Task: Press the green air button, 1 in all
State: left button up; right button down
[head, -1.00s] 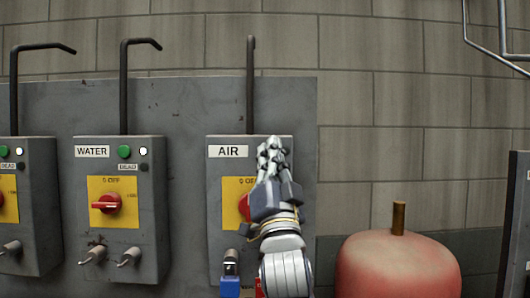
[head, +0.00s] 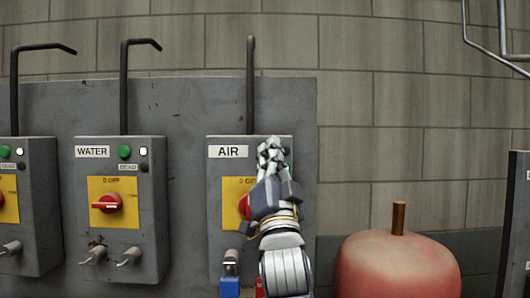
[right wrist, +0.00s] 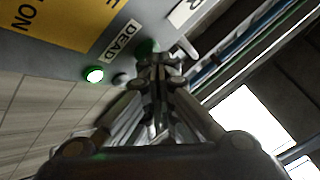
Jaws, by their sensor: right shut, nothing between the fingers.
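The grey AIR box (head: 222,175) hangs on the panel in the head view, with a white AIR label (head: 228,152). My right gripper (head: 270,147) is shut and empty, in front of the box's upper right part. It hides the AIR button there in the head view. In the right wrist view my fingertips (right wrist: 157,62) are at the box face. A dark green round piece (right wrist: 147,46), which looks like the green air button, shows partly behind them. I cannot tell whether they touch it. A bright green-rimmed light (right wrist: 93,74) shows beside the DEAD label (right wrist: 119,40). My left gripper is out of view.
The WATER box (head: 150,215) stands to the left with its own green button (head: 124,152) and red knob (head: 108,203). Another similar box (head: 35,215) is farther left. A red rounded tank (head: 395,268) stands low at the right.

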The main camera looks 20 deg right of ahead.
jog(key=shift+s+a+f, duration=0.1)
jog(key=shift+s+a, duration=0.15)
jog(key=shift+s, duration=0.5)
jog(key=shift+s, duration=0.1)
jog(key=shift+s+a, duration=0.25)
jog(key=shift+s, duration=0.5)
jog(key=shift+s+a, duration=0.2)
jog(key=shift+s, duration=0.6)
jog(key=shift+s+a, duration=0.25)
jog(key=shift+s, duration=0.5)
